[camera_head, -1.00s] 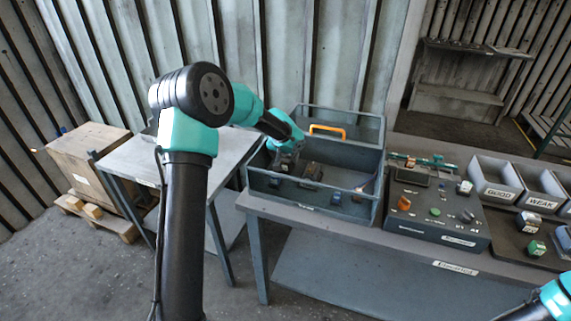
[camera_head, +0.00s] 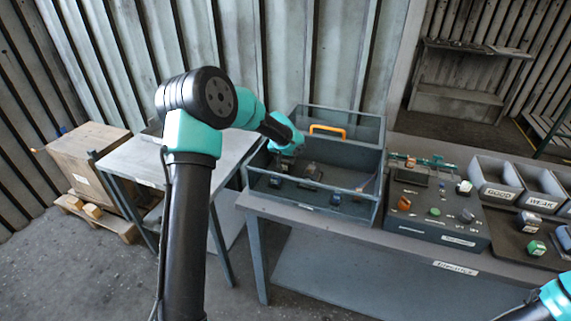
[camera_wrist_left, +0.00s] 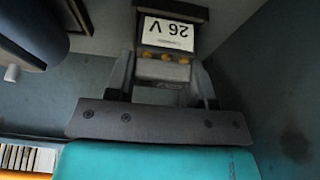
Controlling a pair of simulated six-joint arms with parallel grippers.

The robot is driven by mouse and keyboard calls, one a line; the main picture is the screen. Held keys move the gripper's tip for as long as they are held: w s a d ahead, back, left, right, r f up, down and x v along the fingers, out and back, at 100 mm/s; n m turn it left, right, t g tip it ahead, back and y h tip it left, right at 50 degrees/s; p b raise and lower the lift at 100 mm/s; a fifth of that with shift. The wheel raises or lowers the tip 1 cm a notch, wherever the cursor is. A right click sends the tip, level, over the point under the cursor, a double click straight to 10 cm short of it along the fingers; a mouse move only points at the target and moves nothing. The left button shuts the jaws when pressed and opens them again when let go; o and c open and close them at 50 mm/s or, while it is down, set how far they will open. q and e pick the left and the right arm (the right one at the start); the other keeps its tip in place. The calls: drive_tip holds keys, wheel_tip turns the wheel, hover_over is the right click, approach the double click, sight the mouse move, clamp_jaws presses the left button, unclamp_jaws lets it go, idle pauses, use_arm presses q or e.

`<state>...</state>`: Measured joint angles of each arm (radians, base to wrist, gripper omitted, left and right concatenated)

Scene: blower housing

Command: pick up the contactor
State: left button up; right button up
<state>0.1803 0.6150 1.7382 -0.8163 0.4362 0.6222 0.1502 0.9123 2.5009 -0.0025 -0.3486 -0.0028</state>
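The likely contactor (camera_wrist_left: 165,68), a dark block with a white "26 V" label and orange-yellow terminals, lies between the two fingers of my left gripper (camera_wrist_left: 163,72) in the left wrist view. The fingers are close along both its sides; I cannot tell whether they press on it. In the head view my left gripper (camera_head: 284,158) reaches down into the left part of the grey-blue tote (camera_head: 283,194). The block there is mostly hidden by the gripper. Only a piece of my right arm shows at the bottom right; its gripper is out of view.
The tote also holds a dark part (camera_head: 312,172) and a small blue part (camera_head: 335,199), and has an orange handle (camera_head: 328,129). A control box (camera_head: 436,215) and bins marked GOOD (camera_head: 497,193) and WEAK (camera_head: 541,203) stand to the right.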

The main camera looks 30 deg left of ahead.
use_arm(q)
drive_tip(key=c, duration=0.3)
wheel_tip(320, 180, up, 10)
drive_tip(key=shift+r, duration=0.1)
idle(0.6)
idle(0.5)
drive_tip(key=s+d+r, duration=0.2)
drive_tip(key=s+d, duration=0.2)
drive_tip(key=d, duration=0.8)
drive_tip(key=s+d+r+m, duration=0.1)
drive_tip(key=s+d, duration=0.3)
drive_tip(key=d, duration=0.8)
drive_tip(key=s+d+r+m, duration=0.1)
drive_tip(key=s+d+r, duration=0.3)
drive_tip(key=d, duration=0.8)
drive_tip(key=shift+s+h, duration=0.4)
drive_tip(key=shift+s, duration=0.05)
